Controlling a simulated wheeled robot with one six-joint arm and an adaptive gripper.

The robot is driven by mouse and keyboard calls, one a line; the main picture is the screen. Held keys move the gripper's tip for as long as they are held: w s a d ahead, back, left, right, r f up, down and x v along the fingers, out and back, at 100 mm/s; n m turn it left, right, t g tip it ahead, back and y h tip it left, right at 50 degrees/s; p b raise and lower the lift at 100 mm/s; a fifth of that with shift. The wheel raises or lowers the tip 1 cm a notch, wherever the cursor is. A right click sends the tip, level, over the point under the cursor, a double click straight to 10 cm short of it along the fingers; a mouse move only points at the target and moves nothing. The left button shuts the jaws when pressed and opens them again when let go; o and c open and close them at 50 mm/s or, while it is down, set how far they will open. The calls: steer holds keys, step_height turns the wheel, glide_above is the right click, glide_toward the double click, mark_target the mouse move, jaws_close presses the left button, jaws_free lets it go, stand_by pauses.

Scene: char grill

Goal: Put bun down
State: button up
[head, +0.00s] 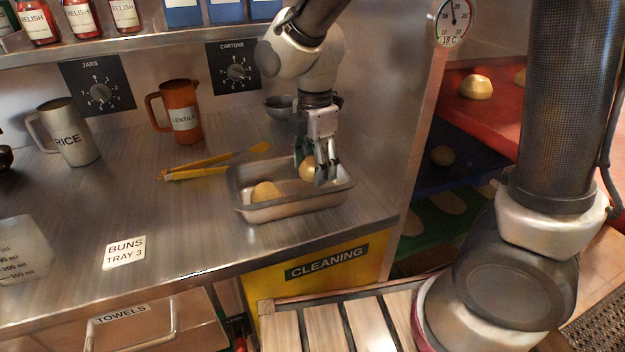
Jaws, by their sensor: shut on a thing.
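My gripper (324,177) points down over the right part of a metal tray (291,211) on the steel counter. It is shut on a round tan bun (307,168), held at the tray's right side. Whether the bun touches the tray floor cannot be told, as the fingers hide part of it. A second bun (265,192) lies in the left part of the tray, apart from the held one. A white card (125,252) reading "BUNS TRAY 3" lies on the counter left of the tray.
Yellow tongs (212,165) lie behind the tray to the left. An orange LENTILS jug (180,112), a RICE jug (68,133) and a small metal bowl (280,107) stand farther back. Another bun (476,87) sits on a red shelf at right. The counter around the card is clear.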

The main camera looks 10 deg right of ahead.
steer(key=shift+f, duration=2.25)
steer(key=o, duration=0.7)
steer(key=shift+f, duration=0.1)
step_height(320, 180, up, 12)
steer(key=shift+r, duration=0.15)
